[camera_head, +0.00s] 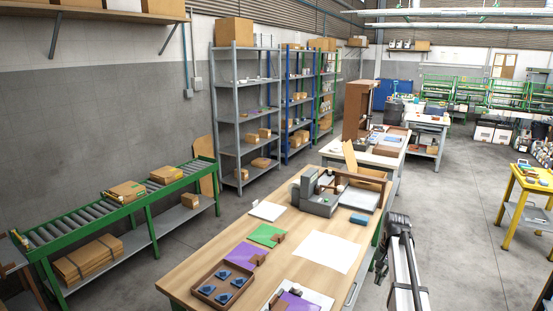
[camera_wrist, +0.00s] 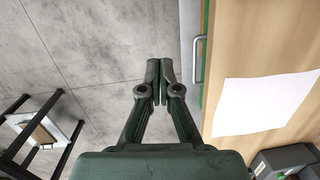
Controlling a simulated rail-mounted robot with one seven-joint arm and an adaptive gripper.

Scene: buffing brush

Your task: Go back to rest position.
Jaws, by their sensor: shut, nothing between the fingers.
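My gripper (camera_wrist: 158,82) shows in the wrist view with its two dark fingertips together and nothing between them. It is over the concrete floor, just beside the long edge of the wooden workbench (camera_wrist: 240,60). In the head view my arm is at the right side of the workbench (camera_head: 205,270), clear of the tabletop, and the fingertips are hard to make out there. A white sheet (camera_head: 318,252) lies on the bench; it also shows in the wrist view (camera_wrist: 265,103). A grey machine (camera_head: 318,197) stands at the bench's far end.
On the bench are a brown tray (camera_head: 212,301) with blue parts, a green panel (camera_head: 265,235), a purple panel (camera_head: 245,253) and a blue box (camera_head: 359,219). A yellow table (camera_head: 529,183) stands to the right. A green roller conveyor (camera_head: 92,216) is at left. The floor right of the bench is open.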

